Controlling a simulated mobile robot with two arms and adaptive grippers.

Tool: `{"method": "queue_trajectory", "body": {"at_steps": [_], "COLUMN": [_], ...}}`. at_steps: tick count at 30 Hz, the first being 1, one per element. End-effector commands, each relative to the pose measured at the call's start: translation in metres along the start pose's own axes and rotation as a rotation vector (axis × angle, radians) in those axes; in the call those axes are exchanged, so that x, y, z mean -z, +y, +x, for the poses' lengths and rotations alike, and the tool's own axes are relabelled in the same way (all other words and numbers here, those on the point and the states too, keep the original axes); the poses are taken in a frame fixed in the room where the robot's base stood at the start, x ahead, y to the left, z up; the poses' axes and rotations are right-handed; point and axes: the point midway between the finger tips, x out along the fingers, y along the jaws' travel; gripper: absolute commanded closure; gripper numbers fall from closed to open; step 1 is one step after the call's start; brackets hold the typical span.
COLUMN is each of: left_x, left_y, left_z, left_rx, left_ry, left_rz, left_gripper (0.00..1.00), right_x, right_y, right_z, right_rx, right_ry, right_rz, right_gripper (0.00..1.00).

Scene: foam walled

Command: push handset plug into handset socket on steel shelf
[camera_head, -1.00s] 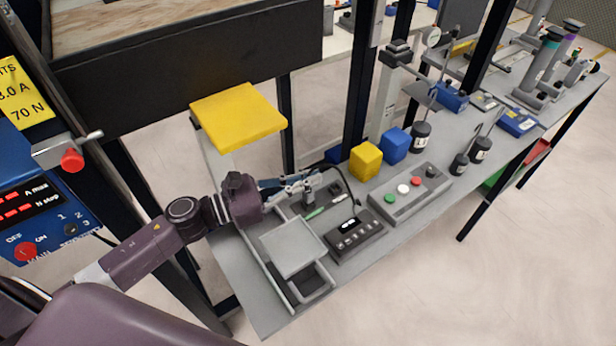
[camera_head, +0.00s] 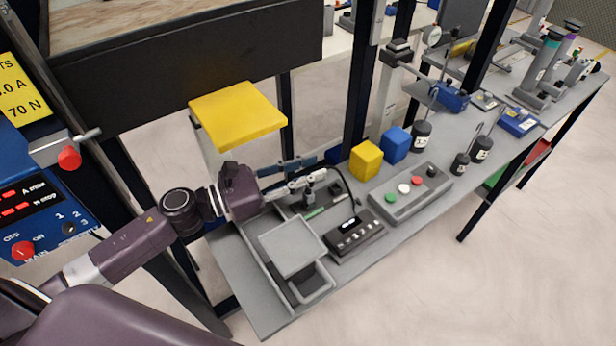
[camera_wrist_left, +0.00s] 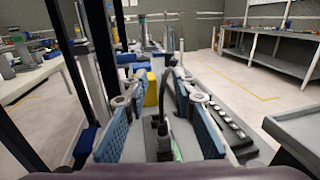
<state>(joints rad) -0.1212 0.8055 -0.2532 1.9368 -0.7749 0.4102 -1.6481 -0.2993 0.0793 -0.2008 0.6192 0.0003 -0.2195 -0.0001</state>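My left gripper (camera_head: 322,170) reaches in from the left over the shelf, its fingers spread apart. In the left wrist view, the blue-padded fingers (camera_wrist_left: 160,115) stand wide on both sides with nothing gripped. A small dark upright piece, apparently the handset plug (camera_head: 308,197), is just below and beside the fingers; it also shows between them in the left wrist view (camera_wrist_left: 163,138). A black cable (camera_head: 350,182) arches near it. The handset socket cannot be made out clearly. The grey steel shelf (camera_head: 245,278) lies below. My right gripper is out of view.
A grey tray-like plate (camera_head: 292,246) and a dark box with a display (camera_head: 354,232) stand close in front. A button panel (camera_head: 410,193), a yellow block (camera_head: 366,160) and a blue block (camera_head: 395,145) are farther right. A raised yellow plate (camera_head: 238,115) stands behind the arm.

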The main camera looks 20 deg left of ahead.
Motion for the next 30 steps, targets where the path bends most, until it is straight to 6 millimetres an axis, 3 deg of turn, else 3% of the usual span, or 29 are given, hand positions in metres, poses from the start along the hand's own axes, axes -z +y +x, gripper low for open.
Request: {"method": "queue_trajectory", "body": {"at_steps": [6, 12, 30], "left_x": [-0.044, -0.065, -0.070], "left_y": [-0.001, 0.000, 0.001], "left_z": [0.000, 0.000, 0.000], "left_rx": [0.003, 0.000, -0.004], "left_ry": [0.001, 0.001, -0.003], "left_rz": [0.006, 0.002, -0.007], "left_gripper": [0.75, 0.75, 0.75], "right_x": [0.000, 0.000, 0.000], "right_y": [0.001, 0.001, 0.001], "right_z": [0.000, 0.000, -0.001], "right_rx": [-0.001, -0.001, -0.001], "right_ry": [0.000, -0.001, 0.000], "right_rz": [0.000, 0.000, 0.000], "right_gripper": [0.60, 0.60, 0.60]}}
